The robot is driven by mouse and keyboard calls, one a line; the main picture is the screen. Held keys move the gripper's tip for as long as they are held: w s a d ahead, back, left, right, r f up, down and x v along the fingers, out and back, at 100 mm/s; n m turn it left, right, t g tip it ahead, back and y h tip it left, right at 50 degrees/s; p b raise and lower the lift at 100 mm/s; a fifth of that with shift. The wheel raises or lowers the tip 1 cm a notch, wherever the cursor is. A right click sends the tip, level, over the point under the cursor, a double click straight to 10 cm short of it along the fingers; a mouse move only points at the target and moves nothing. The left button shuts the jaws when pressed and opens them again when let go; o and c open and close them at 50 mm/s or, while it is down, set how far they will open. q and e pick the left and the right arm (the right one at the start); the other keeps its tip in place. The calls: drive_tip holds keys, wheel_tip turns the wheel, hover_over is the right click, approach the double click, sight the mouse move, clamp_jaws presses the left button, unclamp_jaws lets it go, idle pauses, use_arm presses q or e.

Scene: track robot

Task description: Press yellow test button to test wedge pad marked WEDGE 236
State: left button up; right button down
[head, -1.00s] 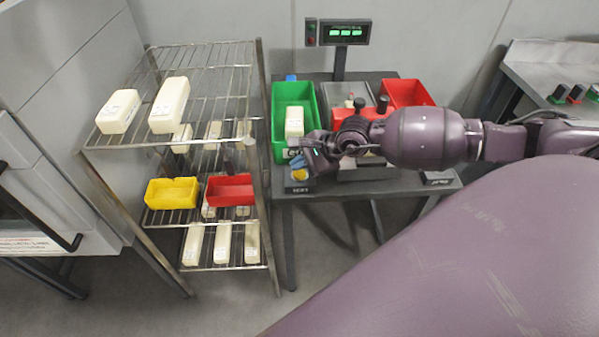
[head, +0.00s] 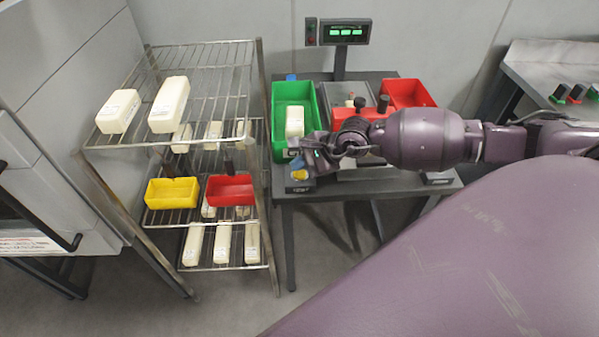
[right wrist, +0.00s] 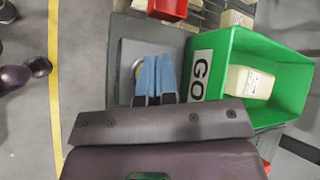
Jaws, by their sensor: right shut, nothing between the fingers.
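The yellow test button (head: 299,174) sits on a small grey box labelled TEST at the front left corner of the bench. My right gripper (head: 298,163) is shut and empty, with its blue fingertips right at the button. In the right wrist view its fingers (right wrist: 154,76) lie together over the grey box and cover most of the button (right wrist: 137,68). I cannot tell whether they touch it. A cream pad (head: 294,122) lies in the green GO bin (head: 280,150), and it also shows in the right wrist view (right wrist: 250,83). Its marking is unreadable. My left gripper is out of view.
Red bins (head: 408,92) stand on the bench beside the green one. A display (head: 345,32) with lit green digits stands behind. A wire rack (head: 215,70) at left holds several cream pads, a yellow bin (head: 172,193) and a red bin (head: 230,189).

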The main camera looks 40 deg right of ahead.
sight(300, 175)
drive_tip(key=shift+f, duration=0.25)
drive_tip(key=shift+f+b, duration=0.3)
drive_tip(key=shift+f, duration=0.15)
idle(0.7)
drive_tip(key=shift+r, duration=0.15)
drive_tip(key=shift+r+p, duration=0.55)
drive_tip(key=shift+r, duration=0.15)
drive_tip(key=shift+r, duration=0.1)
drive_tip(key=shift+r+p, duration=1.55)
drive_tip(key=shift+r, duration=0.95)
drive_tip(key=shift+f, duration=0.1)
